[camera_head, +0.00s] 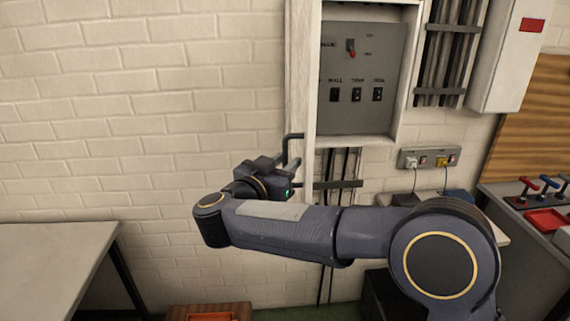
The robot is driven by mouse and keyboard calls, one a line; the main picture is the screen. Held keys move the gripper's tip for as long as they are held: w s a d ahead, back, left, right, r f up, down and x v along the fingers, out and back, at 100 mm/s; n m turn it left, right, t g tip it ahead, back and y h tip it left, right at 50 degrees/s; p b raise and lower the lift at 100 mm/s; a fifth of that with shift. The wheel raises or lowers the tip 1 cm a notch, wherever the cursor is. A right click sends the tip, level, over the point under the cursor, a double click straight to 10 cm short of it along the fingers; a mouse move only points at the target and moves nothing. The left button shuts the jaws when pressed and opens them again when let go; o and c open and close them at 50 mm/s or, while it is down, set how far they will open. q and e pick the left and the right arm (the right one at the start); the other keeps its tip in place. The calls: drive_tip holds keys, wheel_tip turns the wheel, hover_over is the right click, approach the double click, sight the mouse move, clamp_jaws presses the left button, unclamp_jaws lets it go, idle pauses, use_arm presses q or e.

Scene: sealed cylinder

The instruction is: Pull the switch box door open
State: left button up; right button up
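The switch box (397,120) is on the brick wall right of centre. Its grey inner panel (362,75) with switches and a red-tipped lever shows. The white switch box door (301,65) stands swung out at the box's left side, seen nearly edge-on. A dark bar handle (292,136) sticks out to the left from the door's lower part. My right gripper (288,167) is at the handle, just below its upper bend. Its fingers are small and dark against the handle, so I cannot tell whether they grip it. My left gripper is not in view.
A second white box (507,55) and a cable duct (447,45) are to the right. A socket strip (428,158) is below. A grey table (50,265) stands at lower left, a bench with red and blue levers at right. The wall to the left is bare.

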drive_tip(key=b+v, duration=0.2)
drive_tip(key=v, duration=0.5)
drive_tip(key=shift+s, duration=0.2)
drive_tip(key=shift+a+f, duration=0.15)
